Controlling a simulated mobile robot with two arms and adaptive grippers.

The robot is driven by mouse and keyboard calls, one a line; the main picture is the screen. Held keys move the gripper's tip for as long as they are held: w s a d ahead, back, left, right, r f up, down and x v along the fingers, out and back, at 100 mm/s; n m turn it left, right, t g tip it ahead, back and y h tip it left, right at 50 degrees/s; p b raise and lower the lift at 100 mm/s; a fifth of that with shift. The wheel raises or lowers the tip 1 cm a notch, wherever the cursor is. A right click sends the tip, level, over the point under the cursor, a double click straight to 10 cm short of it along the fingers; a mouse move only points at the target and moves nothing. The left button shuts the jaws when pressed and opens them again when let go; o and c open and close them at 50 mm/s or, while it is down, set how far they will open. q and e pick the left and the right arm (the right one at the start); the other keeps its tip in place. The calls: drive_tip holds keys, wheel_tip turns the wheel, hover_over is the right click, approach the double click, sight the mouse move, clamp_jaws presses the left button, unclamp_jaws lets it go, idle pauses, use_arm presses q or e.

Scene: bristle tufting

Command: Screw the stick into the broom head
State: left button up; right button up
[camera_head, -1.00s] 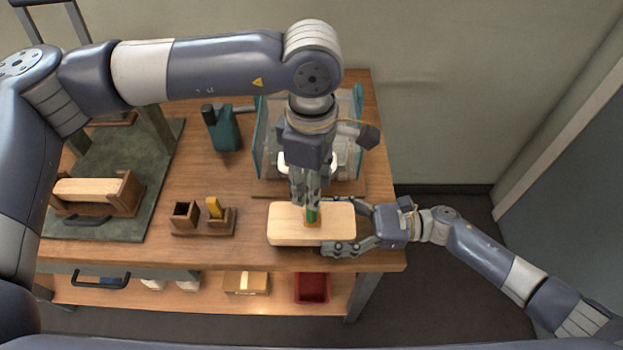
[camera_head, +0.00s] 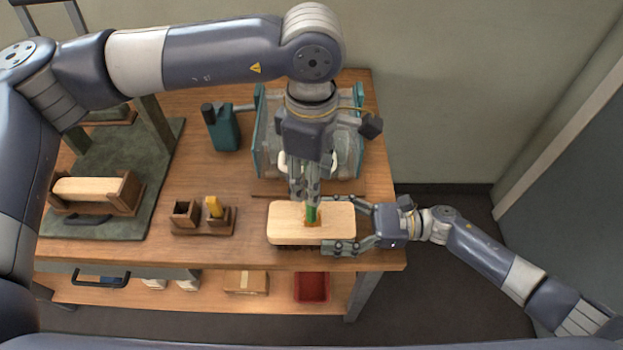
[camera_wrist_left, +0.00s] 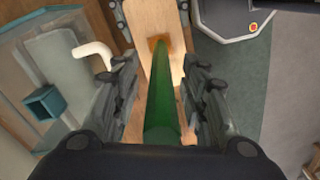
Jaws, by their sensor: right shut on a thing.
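The broom head (camera_head: 285,222) is a pale wooden block lying flat near the table's front right edge; it also shows in the left wrist view (camera_wrist_left: 160,22). My right gripper (camera_head: 350,228) is shut on the broom head from the right. The green stick (camera_head: 312,214) stands on the block at a small orange-brown patch. In the left wrist view the stick (camera_wrist_left: 164,105) runs between the fingers of my left gripper (camera_wrist_left: 164,90). Those fingers are apart, with narrow gaps beside the stick. In the head view my left gripper (camera_head: 304,200) is just above the block, around the stick.
Behind the block stands a clear bin with teal edges (camera_head: 260,135). A wooden holder with a yellow piece (camera_head: 214,207) is to the left. A wooden cradle (camera_head: 97,190) sits on a green mat (camera_head: 120,228). A red tray (camera_head: 312,287) is below.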

use_arm(q)
wheel_tip(320, 180, up, 10)
drive_tip(key=shift+r, duration=0.15)
use_arm(e)
drive_tip(key=o, duration=2.2)
drive_tip(key=shift+c, duration=0.2)
drive_tip(key=d, duration=1.2)
